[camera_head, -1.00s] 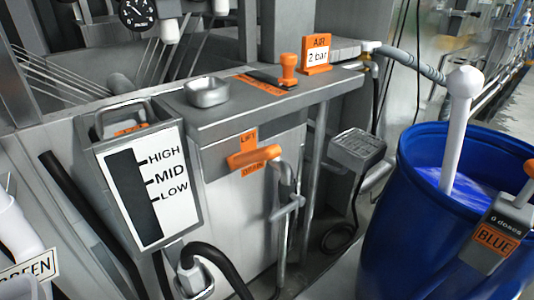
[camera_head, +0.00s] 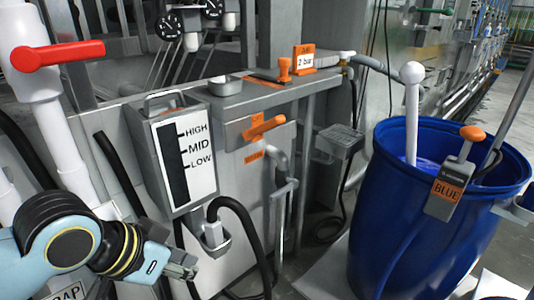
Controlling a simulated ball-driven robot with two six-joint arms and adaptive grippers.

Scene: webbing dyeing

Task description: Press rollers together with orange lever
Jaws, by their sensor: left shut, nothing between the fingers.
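A second orange handle (camera_head: 262,127) sits lower, on the machine's front above a bent grey pipe. My left gripper (camera_head: 190,272) is at the lower left, shut and empty, in front of the machine and well apart from both orange handles. No rollers can be made out clearly. My right gripper is not in view.
A level gauge (camera_head: 188,155) marked HIGH, MID, LOW hangs on the machine front. A blue barrel (camera_head: 415,240) with a white stick and an orange-topped BLUE dispenser (camera_head: 455,180) stands at the right. A red-handled white pipe (camera_head: 58,55) rises at the left. Black hoses run low.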

